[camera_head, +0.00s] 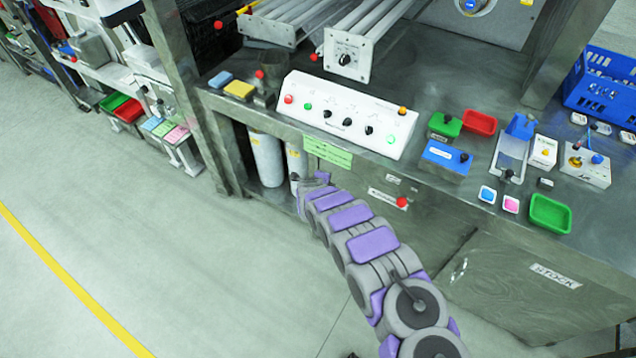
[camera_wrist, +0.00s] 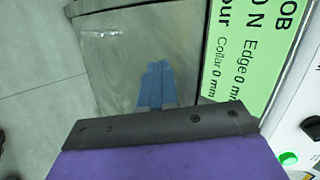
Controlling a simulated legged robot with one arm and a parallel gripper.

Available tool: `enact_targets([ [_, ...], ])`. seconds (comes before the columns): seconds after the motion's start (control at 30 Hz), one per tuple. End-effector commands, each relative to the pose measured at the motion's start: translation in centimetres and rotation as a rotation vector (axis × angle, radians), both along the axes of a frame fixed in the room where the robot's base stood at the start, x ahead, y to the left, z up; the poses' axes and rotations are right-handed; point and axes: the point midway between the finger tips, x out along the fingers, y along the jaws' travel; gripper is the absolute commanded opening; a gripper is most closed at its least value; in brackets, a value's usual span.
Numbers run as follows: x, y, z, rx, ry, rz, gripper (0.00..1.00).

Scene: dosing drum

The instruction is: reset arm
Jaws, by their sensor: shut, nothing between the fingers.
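My arm, in purple and grey segments, reaches up from the bottom right of the head view to the front of the steel bench (camera_head: 455,190). My gripper (camera_head: 322,177) is small there, just below the green label (camera_head: 328,151) on the bench edge. In the wrist view the blue fingers of my gripper (camera_wrist: 157,84) lie together, shut and empty. The green label (camera_wrist: 245,55) fills the upper right of that view. I cannot tell the exact gap between my gripper and the bench front.
A white control box (camera_head: 345,115) with knobs stands on the bench above my gripper. A red button (camera_head: 402,202) is on the bench front. Green trays (camera_head: 550,213), a red tray (camera_head: 479,122) and a blue crate (camera_head: 600,85) are to the right. The floor at left is clear.

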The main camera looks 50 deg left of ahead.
Motion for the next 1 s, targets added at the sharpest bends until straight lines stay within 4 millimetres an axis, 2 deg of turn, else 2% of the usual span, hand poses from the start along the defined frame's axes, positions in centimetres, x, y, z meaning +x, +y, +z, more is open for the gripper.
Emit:
enact_targets([
  [0.1,-1.5,0.0,1.4,-0.001,-0.001,0.003,0.0],
  [0.3,-3.3,-0.6,3.1,-0.001,0.0,0.001,0.0],
  [0.5,-3.9,-1.5,4.1,0.003,-0.002,-0.003,0.0],
  [0.73,-4.1,-1.3,3.9,0.002,0.0,-0.003,0.0],
  [0.87,-3.2,-1.2,4.7,-0.003,-0.012,0.012,0.0],
  [0.97,-0.7,-1.8,7.0,-0.013,-0.041,0.042,0.0],
  [1.0,0.5,-2.2,8.4,-0.017,-0.056,0.063,0.0],
])
